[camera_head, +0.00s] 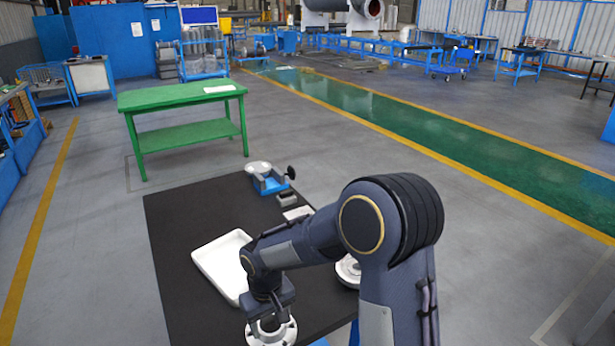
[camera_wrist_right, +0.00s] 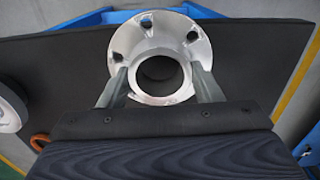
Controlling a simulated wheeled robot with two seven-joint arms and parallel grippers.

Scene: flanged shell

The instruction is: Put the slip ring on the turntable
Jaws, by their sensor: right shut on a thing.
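The slip ring, a silvery flanged ring with several holes in its flange, shows at the bottom of the head view (camera_head: 284,335) and at the top middle of the wrist view (camera_wrist_right: 196,54). My right gripper (camera_head: 266,318) is shut on its round collar, one finger on each side in the wrist view (camera_wrist_right: 160,82). I cannot tell its exact height over the black table. A pale round thing, apparently the turntable (camera_head: 346,272), stands at the table's right side, partly hidden by my right arm. Part of a round grey thing shows at the wrist view's left edge (camera_wrist_right: 8,112). My left gripper is out of view.
The black table (camera_head: 185,215) bears a white tray (camera_head: 211,261) left of my right forearm. A blue fixture (camera_head: 268,186) with a pale round piece (camera_head: 258,167) stands at the far edge, with small grey blocks (camera_head: 296,213) nearer. A green table (camera_head: 180,97) stands beyond.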

